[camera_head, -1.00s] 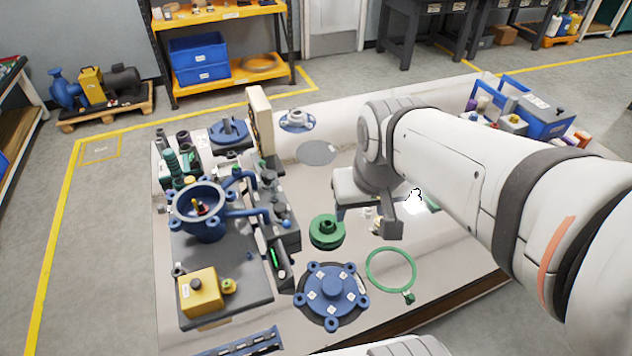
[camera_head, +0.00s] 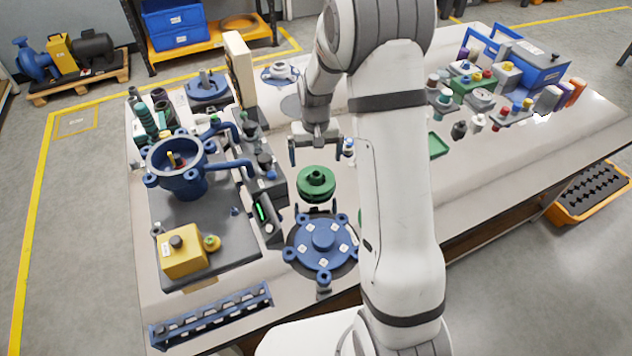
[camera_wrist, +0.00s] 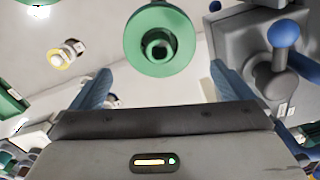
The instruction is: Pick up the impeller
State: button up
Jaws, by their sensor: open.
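The impeller is most likely the round green stepped part (camera_head: 316,184) on the table, with a raised hub in its middle. I see no contact.
The blue flanged cover (camera_head: 323,237) lies close to the green part. A pump assembly with a blue bowl (camera_head: 183,167) and a grey instrument (camera_head: 265,212) stand to the left. A blue rack (camera_head: 210,316) lies at the front left edge. Small bottles and blue bins (camera_head: 530,65) stand at the right.

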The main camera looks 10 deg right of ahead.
aim_at(316, 175)
notch_tip(316, 175, down, 8)
jog(key=shift+s+p, duration=0.1)
jog(key=shift+p, duration=0.35)
jog(key=shift+c, duration=0.2)
jog(key=c, duration=0.9)
jog(key=shift+o, duration=0.2)
